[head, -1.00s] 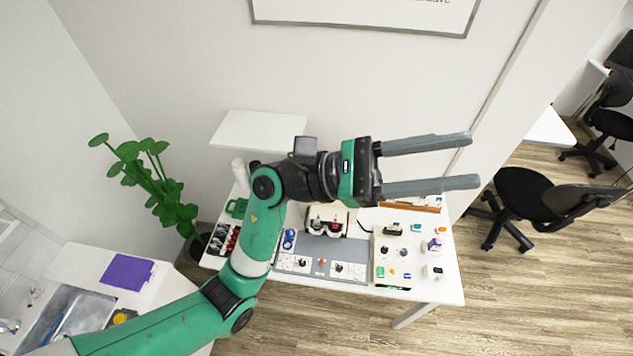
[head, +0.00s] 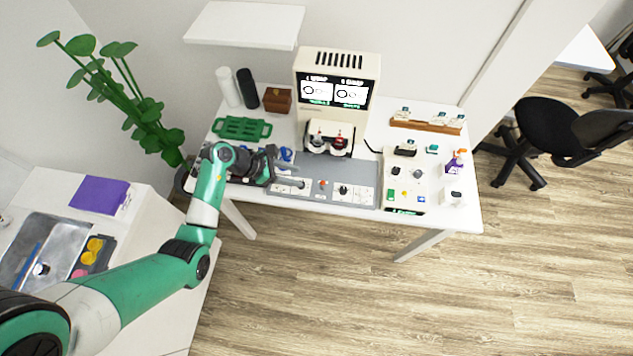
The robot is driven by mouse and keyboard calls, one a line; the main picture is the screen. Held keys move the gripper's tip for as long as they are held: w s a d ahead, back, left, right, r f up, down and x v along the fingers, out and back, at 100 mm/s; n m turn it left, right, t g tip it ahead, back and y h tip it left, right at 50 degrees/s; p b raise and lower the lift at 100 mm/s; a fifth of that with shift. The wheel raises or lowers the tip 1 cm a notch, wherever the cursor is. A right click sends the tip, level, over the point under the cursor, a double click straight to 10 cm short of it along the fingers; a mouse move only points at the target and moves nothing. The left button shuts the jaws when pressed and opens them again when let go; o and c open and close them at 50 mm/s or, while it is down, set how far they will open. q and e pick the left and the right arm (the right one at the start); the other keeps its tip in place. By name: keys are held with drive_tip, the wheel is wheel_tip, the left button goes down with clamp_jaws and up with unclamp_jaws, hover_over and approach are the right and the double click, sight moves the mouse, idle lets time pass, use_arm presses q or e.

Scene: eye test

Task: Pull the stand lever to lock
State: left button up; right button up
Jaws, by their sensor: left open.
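The cream eye test machine (head: 338,62) with two lit screens stands at the back of the white table. Below its screens are a dark and a red round part. In front lies a grey base (head: 352,170) with a white front strip carrying a red-topped part (head: 322,184) and a black knob-like part (head: 343,190). I cannot tell which part is the stand lever. My left gripper (head: 298,175) is open and empty, over the left end of the base. It hides part of the strip there. I cannot tell whether it touches anything. My right gripper is out of view.
A green tray (head: 242,127), brown box (head: 277,100) and two cylinders are left of the machine. A white panel with small items (head: 405,185) and a brown rack (head: 427,125) are to the right. A plant (head: 140,108) stands at left, a black chair (head: 545,125) at right.

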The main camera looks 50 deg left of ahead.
sight(323, 185)
use_arm(q)
drive_tip(key=b+x, duration=0.3)
drive_tip(key=x, duration=0.7)
drive_tip(key=shift+f+b, duration=0.1)
drive_tip(key=shift+b, duration=0.3)
drive_tip(key=shift+c, duration=0.2)
clamp_jaws()
